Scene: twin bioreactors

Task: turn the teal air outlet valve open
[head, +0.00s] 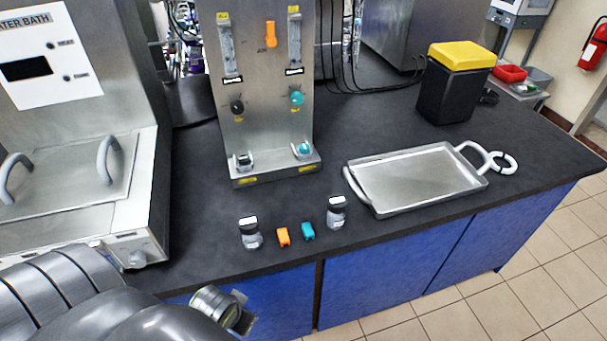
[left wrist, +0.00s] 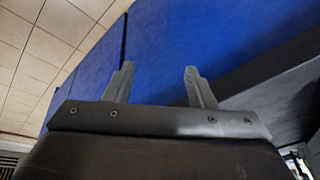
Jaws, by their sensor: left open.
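A steel panel (head: 265,125) stands on the dark counter in the head view. A round teal knob (head: 297,98) sits on its right side below a flow tube, and a black knob (head: 237,106) sits on the left. A small fitting with a teal top (head: 303,149) is on the panel's base at right. I cannot tell from the labels which teal part is the air outlet valve. My left gripper (left wrist: 160,87) is open and empty in the left wrist view, low before the blue cabinet fronts, apart from the panel. My right gripper is not in view.
Two small capped bottles (head: 250,232) (head: 336,212), an orange clip (head: 283,237) and a teal clip (head: 308,231) are near the counter's front edge. A steel tray (head: 425,180) lies right; a water bath (head: 75,130) stands left. A yellow-lidded black bin (head: 455,85) is behind.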

